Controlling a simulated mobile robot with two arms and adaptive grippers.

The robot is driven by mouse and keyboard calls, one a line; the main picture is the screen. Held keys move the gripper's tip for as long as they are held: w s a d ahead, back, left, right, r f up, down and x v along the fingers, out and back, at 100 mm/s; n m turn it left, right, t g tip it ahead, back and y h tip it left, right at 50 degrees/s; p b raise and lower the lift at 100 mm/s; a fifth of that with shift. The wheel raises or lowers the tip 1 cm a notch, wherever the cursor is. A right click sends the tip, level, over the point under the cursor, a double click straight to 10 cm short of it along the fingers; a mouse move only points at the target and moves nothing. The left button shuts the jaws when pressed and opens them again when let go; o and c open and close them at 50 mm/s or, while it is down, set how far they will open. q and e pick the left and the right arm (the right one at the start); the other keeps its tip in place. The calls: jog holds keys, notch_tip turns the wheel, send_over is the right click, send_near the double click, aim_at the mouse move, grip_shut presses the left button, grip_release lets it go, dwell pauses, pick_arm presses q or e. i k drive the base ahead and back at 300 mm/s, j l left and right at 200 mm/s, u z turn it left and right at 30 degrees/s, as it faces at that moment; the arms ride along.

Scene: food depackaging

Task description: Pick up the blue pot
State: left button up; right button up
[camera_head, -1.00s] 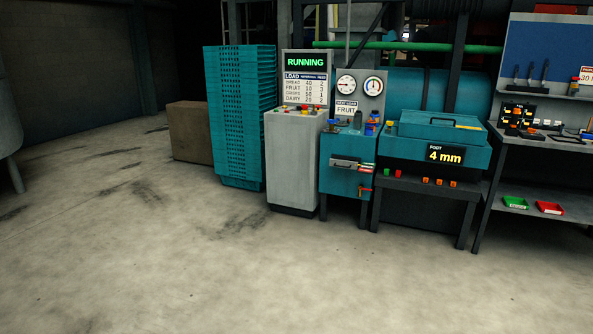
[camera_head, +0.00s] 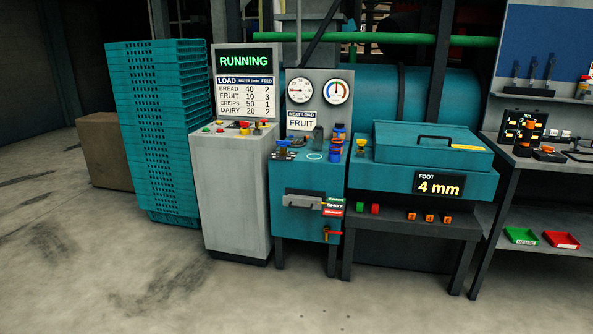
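A small blue pot (camera_head: 337,132) with an orange band stands on the top of the teal cabinet, at its back right. It is small in the picture, and I cannot tell whether the blue part just below it (camera_head: 335,155) is the same piece. A dark grey pot (camera_head: 318,137) stands just left of it. Neither of my grippers is in view.
The teal cabinet (camera_head: 305,223) has a protruding handle, labels and a red tap on its front. A grey console (camera_head: 237,190) and stacked teal crates (camera_head: 160,125) stand left. A teal machine (camera_head: 425,180) stands right. The floor in front (camera_head: 180,300) is clear.

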aim_at(335, 149)
jog(key=i+z, duration=0.1)
jog(key=i, duration=0.75)
jog(key=i+j+z, duration=0.1)
jog(key=i, duration=0.7)
jog(key=j, duration=0.1)
